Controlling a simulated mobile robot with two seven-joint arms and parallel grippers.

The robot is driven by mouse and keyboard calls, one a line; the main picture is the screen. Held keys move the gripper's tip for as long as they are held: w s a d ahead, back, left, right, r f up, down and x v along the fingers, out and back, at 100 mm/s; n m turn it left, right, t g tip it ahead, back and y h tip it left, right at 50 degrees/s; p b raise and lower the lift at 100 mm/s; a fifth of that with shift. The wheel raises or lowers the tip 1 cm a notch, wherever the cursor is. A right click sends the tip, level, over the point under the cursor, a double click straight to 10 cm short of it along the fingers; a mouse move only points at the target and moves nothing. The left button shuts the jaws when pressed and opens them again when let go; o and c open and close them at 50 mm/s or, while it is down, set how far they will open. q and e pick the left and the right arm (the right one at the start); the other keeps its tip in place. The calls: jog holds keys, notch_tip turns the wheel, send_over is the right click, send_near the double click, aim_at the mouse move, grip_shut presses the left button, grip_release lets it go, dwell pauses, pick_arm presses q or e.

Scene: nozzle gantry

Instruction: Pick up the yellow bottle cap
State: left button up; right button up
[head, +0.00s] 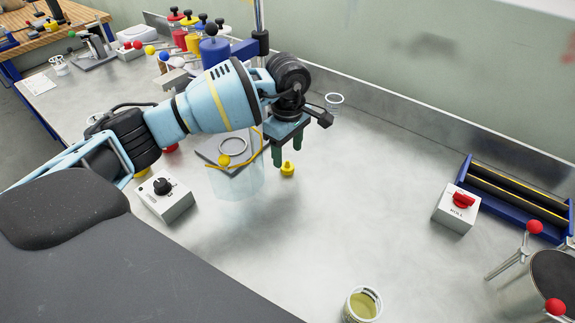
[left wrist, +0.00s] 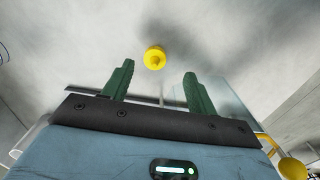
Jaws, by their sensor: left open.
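The yellow bottle cap (head: 288,168) lies on the metal bench top, a small round piece with a narrower knob on top. It also shows in the left wrist view (left wrist: 154,58), beyond the fingertips and between their lines. My left gripper (head: 288,160) has green fingers pointing down and spread apart, with nothing between them. It is above the bench, close to the cap; in the left wrist view the fingers (left wrist: 158,70) are apart and clear of the cap. My right gripper is not in view.
A clear container (head: 238,184) with a yellow tube stands just left of the cap. A dial box (head: 163,197) is further left, a red-knob box (head: 457,208) and blue rack (head: 512,200) at right. A cup of yellowish liquid (head: 362,304) stands in front. The middle bench is clear.

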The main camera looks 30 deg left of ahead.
aim_at(287, 161)
pick_arm(q)
jog(key=shift+f, duration=0.2)
jog(key=f, duration=0.4)
jog(key=shift+w+a+f, duration=0.1)
jog(key=shift+w+a, duration=0.15)
jog(key=shift+w, duration=0.15)
jog(key=shift+f, duration=0.35)
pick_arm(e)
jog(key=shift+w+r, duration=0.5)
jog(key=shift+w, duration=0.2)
pick_arm(q)
jog(key=shift+c, duration=0.9)
jog(key=c, duration=0.9)
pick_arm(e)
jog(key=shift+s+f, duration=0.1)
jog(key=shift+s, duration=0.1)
